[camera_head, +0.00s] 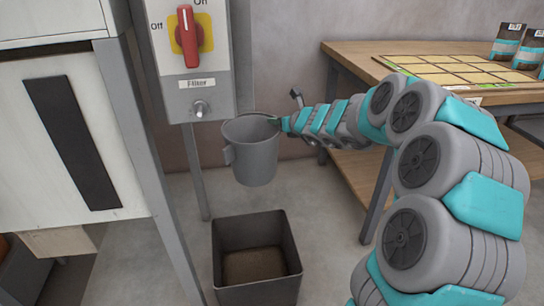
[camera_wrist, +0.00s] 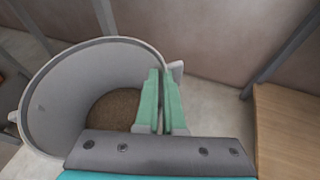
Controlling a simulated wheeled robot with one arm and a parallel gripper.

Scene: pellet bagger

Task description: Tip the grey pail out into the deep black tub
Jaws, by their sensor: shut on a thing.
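The grey pail (camera_head: 255,155) hangs in the air, nearly upright, in the head view. My gripper (camera_head: 276,121) is shut on its rim at the right side. In the wrist view the pail (camera_wrist: 62,82) shows its open mouth, with brown material (camera_wrist: 112,108) on its floor. The green fingers (camera_wrist: 160,100) of my gripper pinch the wall there. The deep black tub (camera_head: 287,240) stands on the floor below the pail, a clear gap beneath it. Brown material (camera_head: 254,266) lies in the bottom of the tub.
A filter switch box (camera_head: 190,60) with a red knob is mounted on a post behind the pail. A white machine (camera_head: 120,110) with a grey frame stands at the left. A wooden table (camera_head: 345,60) with a yellow-squared board (camera_head: 455,69) and bags stands at the right.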

